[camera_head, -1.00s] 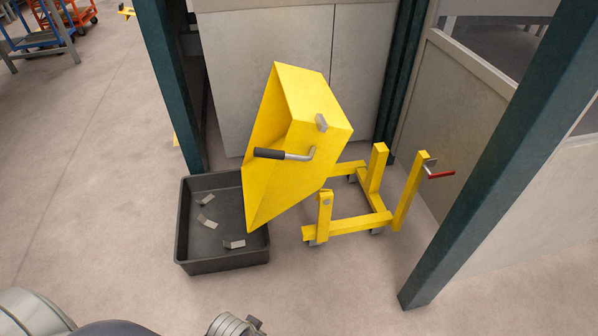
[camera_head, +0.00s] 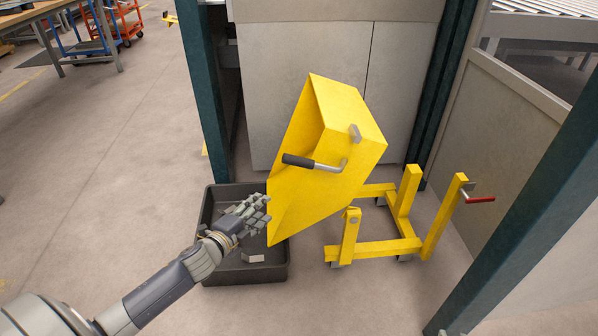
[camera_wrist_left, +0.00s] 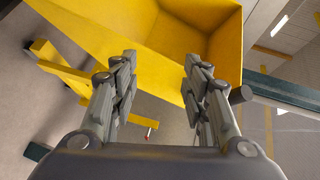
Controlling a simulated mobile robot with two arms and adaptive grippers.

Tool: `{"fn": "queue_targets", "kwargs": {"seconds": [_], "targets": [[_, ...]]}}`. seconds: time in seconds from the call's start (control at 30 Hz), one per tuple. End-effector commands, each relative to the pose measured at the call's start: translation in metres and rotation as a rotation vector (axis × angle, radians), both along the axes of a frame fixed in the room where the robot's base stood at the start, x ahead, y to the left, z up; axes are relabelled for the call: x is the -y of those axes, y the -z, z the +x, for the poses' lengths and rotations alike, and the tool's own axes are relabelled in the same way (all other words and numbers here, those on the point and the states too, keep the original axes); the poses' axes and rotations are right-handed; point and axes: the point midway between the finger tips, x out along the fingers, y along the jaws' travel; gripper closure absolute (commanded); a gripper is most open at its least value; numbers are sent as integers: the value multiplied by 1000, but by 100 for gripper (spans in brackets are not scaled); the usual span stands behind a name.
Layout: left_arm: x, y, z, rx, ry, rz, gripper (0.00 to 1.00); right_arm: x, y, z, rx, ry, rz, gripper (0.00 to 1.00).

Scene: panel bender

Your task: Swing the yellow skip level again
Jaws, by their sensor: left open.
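The yellow skip (camera_head: 335,150) is tipped steeply, its open side facing left and down over a black tray. A bent grey handle with a black grip (camera_head: 299,161) sticks out from its near side, pointing left. The skip hangs on a yellow wheeled frame (camera_head: 385,247). A red-handled lever (camera_head: 480,199) is on the frame's right post. My left gripper (camera_head: 254,212) is open and empty, over the tray and just left of the skip's lower edge, below the grip. In the left wrist view the skip (camera_wrist_left: 205,45) is beyond the open fingers (camera_wrist_left: 158,85). My right gripper is not in view.
The black tray (camera_head: 282,272) stands on the floor under the skip, with a metal piece (camera_head: 254,258) showing in it. Dark green posts (camera_head: 205,80) stand left and right of the skip, with grey machine panels behind.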

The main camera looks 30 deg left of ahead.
Motion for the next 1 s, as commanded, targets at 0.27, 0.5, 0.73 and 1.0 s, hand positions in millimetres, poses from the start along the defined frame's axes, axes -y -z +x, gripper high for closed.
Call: {"fn": "queue_targets", "kwargs": {"seconds": [0.27,0.5,0.73,1.0], "targets": [[0,-90,29,345,424,549,57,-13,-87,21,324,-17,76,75],[6,-111,26,434,557,709,57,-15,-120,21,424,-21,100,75],[16,-112,40,440,561,710,57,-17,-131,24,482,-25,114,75],[35,-112,72,439,558,709,57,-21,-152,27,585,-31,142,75]]}}
